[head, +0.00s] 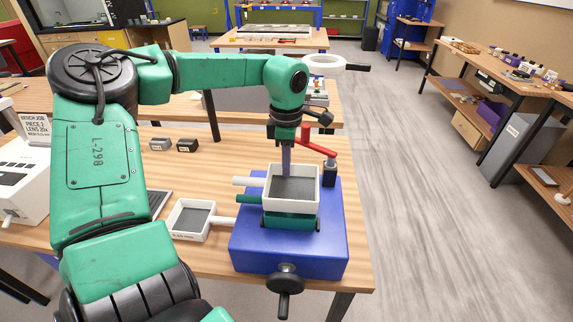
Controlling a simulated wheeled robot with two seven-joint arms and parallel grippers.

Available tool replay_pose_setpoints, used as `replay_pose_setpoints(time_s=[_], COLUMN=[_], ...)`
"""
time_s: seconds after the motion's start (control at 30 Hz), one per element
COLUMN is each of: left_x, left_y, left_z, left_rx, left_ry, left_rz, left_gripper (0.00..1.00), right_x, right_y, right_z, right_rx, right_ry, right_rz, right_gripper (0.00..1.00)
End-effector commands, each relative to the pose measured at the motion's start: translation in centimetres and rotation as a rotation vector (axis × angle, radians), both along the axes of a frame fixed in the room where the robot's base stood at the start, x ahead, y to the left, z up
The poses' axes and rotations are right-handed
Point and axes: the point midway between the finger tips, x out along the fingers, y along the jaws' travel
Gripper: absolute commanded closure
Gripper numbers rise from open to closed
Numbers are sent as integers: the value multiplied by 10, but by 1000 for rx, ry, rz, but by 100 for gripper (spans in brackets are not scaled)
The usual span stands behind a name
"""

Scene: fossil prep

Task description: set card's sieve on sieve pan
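A white square sieve (271,203) with a dark mesh floor and a white handle to the left is over a green, pan-like piece (290,221) with a green handle. I cannot tell whether the two touch. The green piece is on a blue stand (335,240). My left gripper (286,172) points down at the sieve's far wall. Its fingers overlap in this view, so their gap and any grip on the rim are hidden. A card (36,130) at the left edge has small print, including "PIECE 1", "LENS 20x" and a mesh line. My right gripper is not in view.
Another white sieve (180,235) with dark mesh lies left of the stand, its handle toward it. A black hand wheel (287,279) is on the stand's front. A red arm (318,147) on a dark post stands behind. Two small blocks (187,145) lie further back.

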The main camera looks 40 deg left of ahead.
Motion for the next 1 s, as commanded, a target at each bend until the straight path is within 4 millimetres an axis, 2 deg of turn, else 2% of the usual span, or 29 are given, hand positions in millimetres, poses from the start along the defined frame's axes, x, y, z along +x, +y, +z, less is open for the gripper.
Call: replay_pose_setpoints(time_s=[0.27,0.43,0.5,0.53,0.83,1.0], left_x=[0,0,0,0,0,0], left_y=[0,0,0,0,0,0], left_z=[-14,-11,-11,-11,-10,18], left_rx=[0,0,0,0,0,2], left_ry=[0,0,0,0,0,-2], left_rz=[0,0,0,0,0,-1], left_gripper=[100,100,69,60,60,60], right_x=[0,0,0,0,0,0], right_y=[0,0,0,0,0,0], right_z=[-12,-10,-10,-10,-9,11], right_rx=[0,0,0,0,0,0], right_ry=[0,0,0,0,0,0], right_rz=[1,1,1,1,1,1], right_gripper=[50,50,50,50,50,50])
